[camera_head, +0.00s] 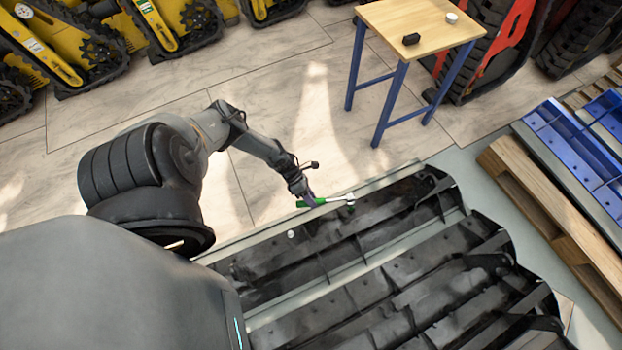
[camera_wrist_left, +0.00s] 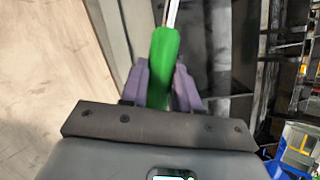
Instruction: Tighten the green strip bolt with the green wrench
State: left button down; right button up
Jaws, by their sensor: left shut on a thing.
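The wrench's silver shaft and head point right in the head view. The head is over or beside a small green spot (camera_head: 351,209), which looks like the green strip bolt. I cannot tell whether head and bolt touch. In the left wrist view the purple fingers (camera_wrist_left: 161,82) close on both sides of the green handle (camera_wrist_left: 163,55), and the wrench's head is cut off at the top edge. My right gripper is not in view.
Black track strips (camera_head: 390,290) with raised ribs fill the lower right. A small white bolt-like piece (camera_head: 290,234) sits on the near strip. A wooden table (camera_head: 425,28) with blue legs stands beyond open floor. A pallet (camera_head: 550,205) holds blue strips at right.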

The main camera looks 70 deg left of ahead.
pick_arm(q)
jog(key=shift+d+f+b, duration=0.35)
jog(key=shift+f+b, duration=0.45)
jog(key=shift+b, duration=0.15)
dwell(2.0)
jog(key=c, duration=1.4)
grip_release()
jog(key=shift+w, duration=0.1)
grip_shut()
